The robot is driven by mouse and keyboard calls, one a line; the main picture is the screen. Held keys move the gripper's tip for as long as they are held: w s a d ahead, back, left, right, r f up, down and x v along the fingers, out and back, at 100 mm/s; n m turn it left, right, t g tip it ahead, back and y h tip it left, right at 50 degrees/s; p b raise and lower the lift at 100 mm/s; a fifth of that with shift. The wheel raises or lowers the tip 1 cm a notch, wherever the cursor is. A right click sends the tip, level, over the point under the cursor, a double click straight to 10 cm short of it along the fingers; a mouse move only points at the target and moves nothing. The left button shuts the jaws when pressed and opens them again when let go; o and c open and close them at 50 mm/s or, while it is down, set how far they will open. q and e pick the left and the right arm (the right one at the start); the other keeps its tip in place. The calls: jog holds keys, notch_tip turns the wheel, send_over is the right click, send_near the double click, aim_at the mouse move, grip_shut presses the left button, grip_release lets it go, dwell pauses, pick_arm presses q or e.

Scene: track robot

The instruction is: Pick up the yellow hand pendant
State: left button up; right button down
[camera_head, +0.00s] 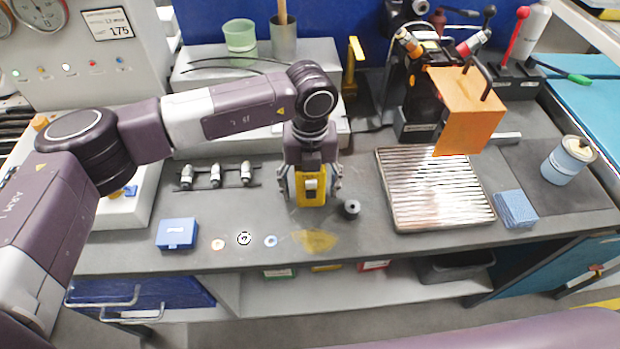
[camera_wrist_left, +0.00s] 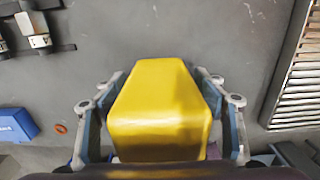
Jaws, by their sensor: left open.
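My left gripper (camera_head: 311,185) is over the pendant from above, with one finger on each side. In the left wrist view the left gripper (camera_wrist_left: 160,108) is open, and narrow gaps show beside the pendant's upper end. Whether the fingers touch its lower end I cannot tell. My right gripper is not in view.
A small dark cylinder (camera_head: 351,207) stands just right of the pendant. A ribbed metal plate (camera_head: 435,190) lies further right. Several metal fittings (camera_head: 215,175) sit on a rack to the left. A blue box (camera_head: 177,233) and small rings lie near the front edge.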

pick_arm(q)
jog(key=shift+c, duration=0.3)
jog(key=c, duration=1.4)
jog(key=shift+r, duration=0.15)
notch_tip(320, 180, up, 20)
jog(key=b, duration=0.3)
jog(key=shift+b, duration=0.3)
jog(key=shift+f, duration=0.2)
